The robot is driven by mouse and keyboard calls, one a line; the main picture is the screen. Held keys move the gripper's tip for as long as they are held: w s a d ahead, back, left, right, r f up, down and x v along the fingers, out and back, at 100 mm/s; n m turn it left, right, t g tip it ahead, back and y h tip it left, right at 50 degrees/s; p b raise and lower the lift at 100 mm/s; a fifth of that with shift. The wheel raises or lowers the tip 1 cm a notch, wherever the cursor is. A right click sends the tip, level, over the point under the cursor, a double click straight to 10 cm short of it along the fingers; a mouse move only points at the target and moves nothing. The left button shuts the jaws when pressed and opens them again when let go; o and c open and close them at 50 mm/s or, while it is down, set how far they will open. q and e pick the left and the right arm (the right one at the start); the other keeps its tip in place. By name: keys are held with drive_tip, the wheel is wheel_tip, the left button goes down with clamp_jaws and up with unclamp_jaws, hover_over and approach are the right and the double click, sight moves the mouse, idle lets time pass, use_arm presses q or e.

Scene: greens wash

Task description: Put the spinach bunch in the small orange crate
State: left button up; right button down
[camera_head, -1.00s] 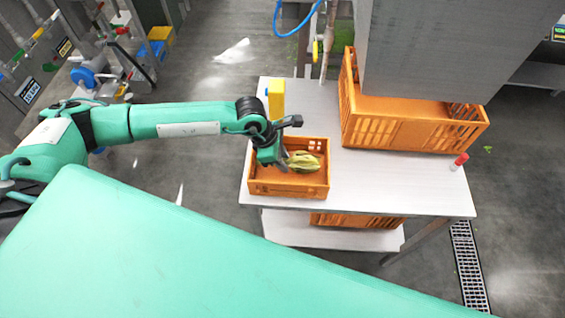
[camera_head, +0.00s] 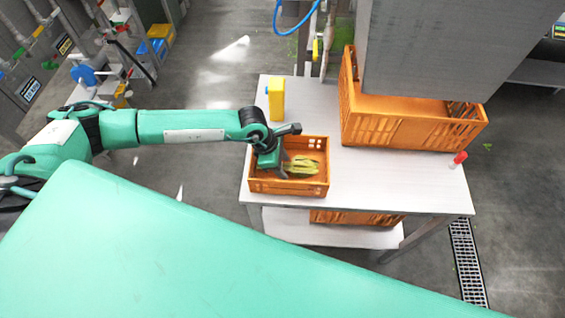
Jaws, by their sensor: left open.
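The small orange crate (camera_head: 290,188) stands at the left front of the light table. The yellow-green spinach bunch (camera_head: 302,167) lies inside it, toward the right side. My left gripper (camera_head: 283,168) reaches into the crate from the left and is open, just left of the bunch. Whether a finger still touches the bunch is too small to tell. My right gripper is not in view.
A larger orange crate (camera_head: 400,133) stands at the back right, partly covered by a grey panel (camera_head: 455,45). A yellow container (camera_head: 277,99) stands behind the small crate. A red-capped item (camera_head: 459,158) is near the right edge. Another orange crate (camera_head: 355,217) sits on the lower shelf.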

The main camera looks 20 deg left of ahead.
use_arm(q)
drive_tip(key=b+v, duration=0.2)
drive_tip(key=v, duration=1)
drive_tip(key=shift+b, duration=0.35)
